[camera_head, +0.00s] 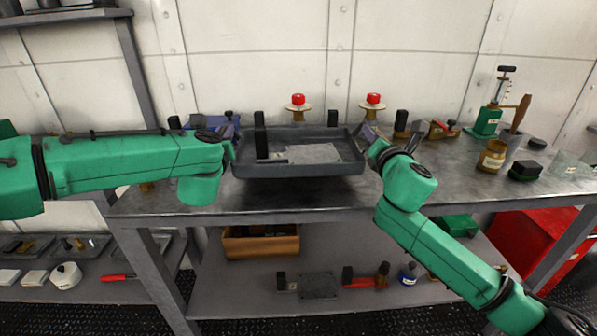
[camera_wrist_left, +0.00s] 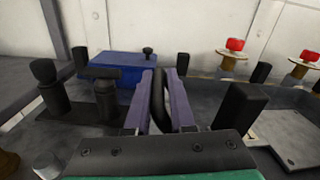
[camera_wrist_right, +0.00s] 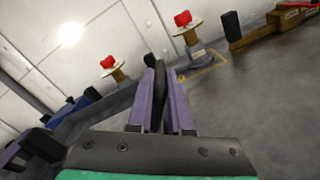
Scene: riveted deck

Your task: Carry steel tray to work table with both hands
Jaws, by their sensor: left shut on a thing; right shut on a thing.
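The steel tray (camera_head: 300,172) is a dark grey, shallow tray, level above the back middle of the work table (camera_head: 440,185). I cannot tell whether its underside touches the tabletop. A flat grey plate (camera_head: 318,153) and a dark upright block (camera_head: 262,146) are in it. My left gripper (camera_head: 231,150) is shut on the tray's left side; its purple fingers (camera_wrist_left: 161,80) pinch a dark upright edge. My right gripper (camera_head: 370,143) is shut on the tray's right side, with a dark edge between its fingers (camera_wrist_right: 160,72). My fingers partly hide both gripped edges.
Two red-topped knobs (camera_head: 298,101) (camera_head: 373,101) stand behind the tray. A blue box (camera_wrist_left: 115,75) is at the back left. A brass jar (camera_head: 492,156) and a green pump (camera_head: 488,120) stand at the right. The table front is bare. A lower shelf (camera_head: 235,300) holds tools.

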